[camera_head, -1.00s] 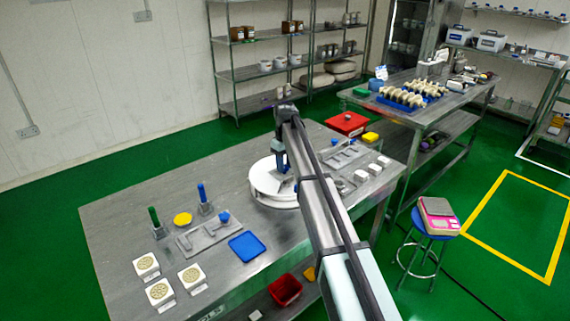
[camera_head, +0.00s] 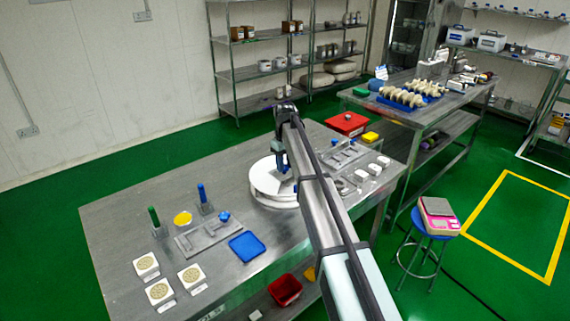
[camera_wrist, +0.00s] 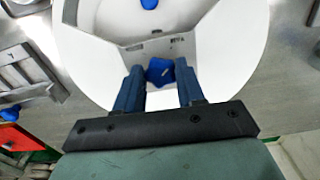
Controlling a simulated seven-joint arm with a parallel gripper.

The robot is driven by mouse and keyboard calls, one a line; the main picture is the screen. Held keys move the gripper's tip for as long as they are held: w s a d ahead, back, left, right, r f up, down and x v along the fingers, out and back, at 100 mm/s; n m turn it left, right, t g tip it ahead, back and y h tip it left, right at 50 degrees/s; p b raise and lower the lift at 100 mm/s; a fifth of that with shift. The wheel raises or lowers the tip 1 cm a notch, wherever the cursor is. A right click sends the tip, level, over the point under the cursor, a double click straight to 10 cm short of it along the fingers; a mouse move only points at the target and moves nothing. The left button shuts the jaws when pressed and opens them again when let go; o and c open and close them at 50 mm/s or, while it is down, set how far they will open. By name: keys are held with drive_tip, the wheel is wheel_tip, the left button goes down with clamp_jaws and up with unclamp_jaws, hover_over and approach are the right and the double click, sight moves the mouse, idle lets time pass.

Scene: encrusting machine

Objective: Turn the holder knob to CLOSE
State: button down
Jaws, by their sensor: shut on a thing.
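A blue star-shaped knob (camera_wrist: 160,71) sits between the two blue fingers of my gripper (camera_wrist: 160,84) in the wrist view. My gripper is shut on it. The knob is on a grey angular holder plate (camera_wrist: 112,20) on top of a white round base (camera_wrist: 240,45). The white round base also shows in the head view (camera_head: 268,199), on the steel table under my gripper (camera_head: 284,167). My arm and gripper hide the gripped knob in the head view. I cannot read any OPEN or CLOSE mark.
Another blue knob (camera_wrist: 149,4) shows at the top of the wrist view. Left of the base, a slotted metal plate (camera_head: 195,241) carries a blue knob (camera_head: 224,216), near a blue tray (camera_head: 247,246). Small white blocks (camera_head: 362,174) and metal parts lie to the right.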

drive_tip(key=shift+m, duration=2.3)
drive_tip(key=shift+a+m, duration=0.15)
drive_tip(key=shift+m, duration=4.15)
drive_tip(key=shift+a+m, duration=0.1)
drive_tip(key=shift+m, duration=2.1)
drive_tip(key=c, duration=0.7)
unclamp_jaws()
